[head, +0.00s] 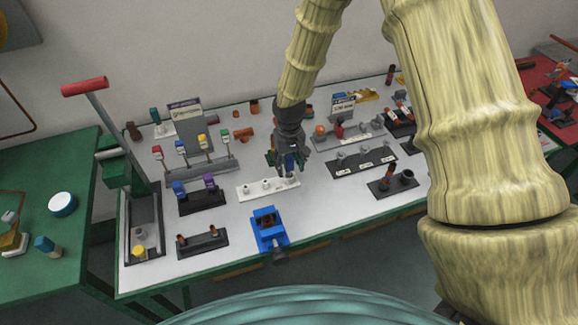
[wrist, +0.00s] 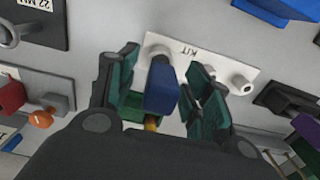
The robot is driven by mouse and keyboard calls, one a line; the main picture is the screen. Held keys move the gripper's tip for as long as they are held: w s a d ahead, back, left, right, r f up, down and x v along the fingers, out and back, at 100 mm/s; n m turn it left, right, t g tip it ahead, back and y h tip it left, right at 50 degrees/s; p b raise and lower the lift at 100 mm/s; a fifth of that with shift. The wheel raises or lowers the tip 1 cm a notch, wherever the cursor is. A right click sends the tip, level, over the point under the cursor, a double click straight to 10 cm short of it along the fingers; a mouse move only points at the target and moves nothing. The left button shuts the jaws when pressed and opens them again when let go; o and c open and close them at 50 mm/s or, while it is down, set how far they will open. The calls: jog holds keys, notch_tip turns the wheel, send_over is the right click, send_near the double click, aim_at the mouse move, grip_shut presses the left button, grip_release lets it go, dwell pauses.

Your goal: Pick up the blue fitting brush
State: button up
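The blue fitting brush (wrist: 161,88) is a blue block between the fingers of my gripper (wrist: 163,70) in the wrist view. My gripper is open, with a visible gap on either side of the blue block. A green piece and a small yellow-brown tip show beside and below the block; I cannot tell whether they belong to it. In the head view my gripper (head: 288,162) points down over the right end of the white board (head: 256,192), with the blue brush (head: 291,166) partly hidden by the fingers.
A blue vise (head: 268,228) stands at the table's front. A black holder with blue and purple pieces (head: 198,199) is left of the board. A grey rack with coloured handles (head: 200,168) stands behind it. Dark holders (head: 360,162) lie to the right.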

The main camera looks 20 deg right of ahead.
jog(key=c, duration=0.8)
jog(key=shift+c, duration=0.2)
